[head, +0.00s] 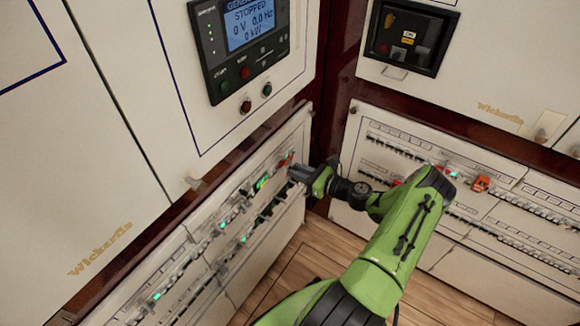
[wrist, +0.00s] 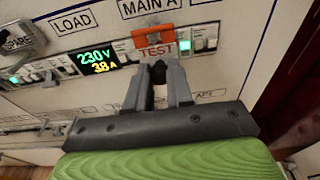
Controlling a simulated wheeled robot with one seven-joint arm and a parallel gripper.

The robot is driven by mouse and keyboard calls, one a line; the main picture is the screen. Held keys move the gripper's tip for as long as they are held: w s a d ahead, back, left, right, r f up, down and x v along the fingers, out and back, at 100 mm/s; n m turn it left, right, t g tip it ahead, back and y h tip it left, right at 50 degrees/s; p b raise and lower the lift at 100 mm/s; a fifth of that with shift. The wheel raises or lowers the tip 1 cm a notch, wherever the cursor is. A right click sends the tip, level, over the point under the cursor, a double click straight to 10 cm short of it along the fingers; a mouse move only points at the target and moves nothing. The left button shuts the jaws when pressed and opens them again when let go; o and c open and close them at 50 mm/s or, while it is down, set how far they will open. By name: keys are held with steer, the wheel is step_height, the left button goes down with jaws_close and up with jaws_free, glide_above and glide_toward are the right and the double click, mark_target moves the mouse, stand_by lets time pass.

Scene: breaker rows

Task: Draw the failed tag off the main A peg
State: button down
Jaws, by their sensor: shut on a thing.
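The MAIN A label (wrist: 150,6) is at the top of the wrist view. An orange piece (wrist: 153,36) sits just below it, with a pale plate reading TEST (wrist: 157,51) in red under it. My gripper (wrist: 160,70) points at the panel just below the TEST plate. Its fingers are shut on a small dark thing (wrist: 158,75), partly hidden between them. I cannot tell whether this is the failed tag; the peg is not clearly visible. In the head view my gripper (head: 294,173) is at the upper right end of the left breaker panel, by the orange piece (head: 285,160).
A lit meter (wrist: 98,60) is left of my fingers, among breaker switches. A second breaker panel (head: 460,200) with an orange piece (head: 480,184) stands right. Wooden floor (head: 300,275) lies between the panels.

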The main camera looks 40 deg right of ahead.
steer(key=shift+r, duration=0.2)
steer(key=f+v, duration=0.1)
steer(key=v, duration=0.9)
steer(key=shift+s+f, duration=0.25)
stand_by(0.5)
stand_by(0.5)
